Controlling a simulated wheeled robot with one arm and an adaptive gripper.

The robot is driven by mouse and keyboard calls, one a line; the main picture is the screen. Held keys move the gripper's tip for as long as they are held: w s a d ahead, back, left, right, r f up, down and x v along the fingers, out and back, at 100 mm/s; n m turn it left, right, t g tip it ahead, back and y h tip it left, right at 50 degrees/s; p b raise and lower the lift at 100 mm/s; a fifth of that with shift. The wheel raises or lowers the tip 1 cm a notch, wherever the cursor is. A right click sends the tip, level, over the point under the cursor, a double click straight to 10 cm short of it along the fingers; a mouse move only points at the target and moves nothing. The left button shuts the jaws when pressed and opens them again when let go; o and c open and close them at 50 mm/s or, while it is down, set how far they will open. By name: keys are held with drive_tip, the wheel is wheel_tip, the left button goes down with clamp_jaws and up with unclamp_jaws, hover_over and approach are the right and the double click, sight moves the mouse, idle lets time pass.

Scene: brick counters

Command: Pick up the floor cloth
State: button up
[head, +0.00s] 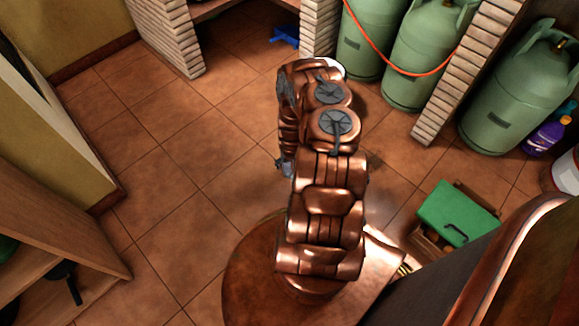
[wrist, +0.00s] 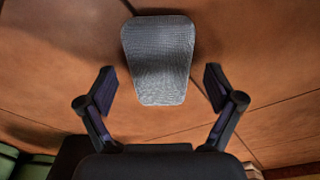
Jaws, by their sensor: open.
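The floor cloth (wrist: 158,50) is a grey, woven-looking piece with rounded corners, lying on the tiled floor. In the wrist view it is at the upper middle. My gripper (wrist: 160,80) is open and empty, with one finger to the left of the cloth and one to the right. Neither finger appears to touch it, and how high the gripper is above the floor is hard to tell.
Green gas cylinders (head: 420,50) stand under the brick counter (head: 172,35) at the back right. A blue item (head: 285,37) lies at the back. A wooden shelf (head: 90,240) is at left. Tiles left of my arm are clear.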

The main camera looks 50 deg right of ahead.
drive_tip(key=shift+c, duration=0.3)
drive_tip(key=c, duration=1.1)
drive_tip(key=shift+c, duration=0.2)
drive_tip(key=shift+r, duration=0.1)
